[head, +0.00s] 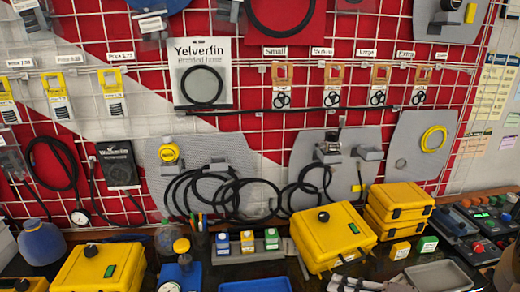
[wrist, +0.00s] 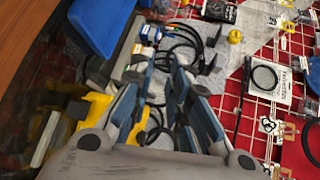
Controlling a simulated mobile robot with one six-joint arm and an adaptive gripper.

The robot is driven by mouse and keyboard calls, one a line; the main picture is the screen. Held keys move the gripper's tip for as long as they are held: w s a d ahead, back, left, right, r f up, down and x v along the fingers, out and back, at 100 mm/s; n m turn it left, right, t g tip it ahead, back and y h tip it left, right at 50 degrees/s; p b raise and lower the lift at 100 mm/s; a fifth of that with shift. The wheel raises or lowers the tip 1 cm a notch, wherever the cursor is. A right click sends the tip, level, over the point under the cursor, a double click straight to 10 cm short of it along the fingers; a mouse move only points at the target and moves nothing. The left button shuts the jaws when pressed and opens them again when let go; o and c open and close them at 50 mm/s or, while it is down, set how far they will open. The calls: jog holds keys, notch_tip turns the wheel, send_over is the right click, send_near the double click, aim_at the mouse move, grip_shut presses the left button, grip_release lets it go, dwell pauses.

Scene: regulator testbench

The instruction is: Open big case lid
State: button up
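A large yellow case (head: 330,240) with a black knob and a green label on top stands right of centre on the bench in the head view. Its lid looks shut. Two smaller yellow cases (head: 400,203) are stacked behind and right of the large one. My gripper (wrist: 160,68) is open and empty in the wrist view. Part of a yellow object (wrist: 96,107) shows beside and behind its left finger; I cannot tell which case it is.
Small blue, yellow and green boxes (head: 247,243) stand left of the large case. Grey trays (head: 438,275) lie at the front right, near control boxes (head: 480,225). Black hoses (head: 220,190) hang on the red and white grid wall behind. A blue object (wrist: 95,22) is at the wrist view's upper left.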

jog(key=s+a+r+n+g+h, duration=0.3)
jog(key=s+a+g, duration=0.15)
jog(key=s, duration=0.25)
jog(key=s+a+r+n+g+h, duration=0.2)
jog(key=s+a+n+g, duration=0.1)
jog(key=s+a, duration=0.25)
jog(key=s+d+r+n+t+h, duration=0.1)
jog(key=s+d+r+t+h, duration=0.3)
jog(key=s+d+r+h, duration=0.1)
jog(key=s+h, duration=0.1)
jog(key=h, duration=0.1)
jog(key=shift+d+r+h, duration=0.15)
jog(key=shift+h, duration=0.25)
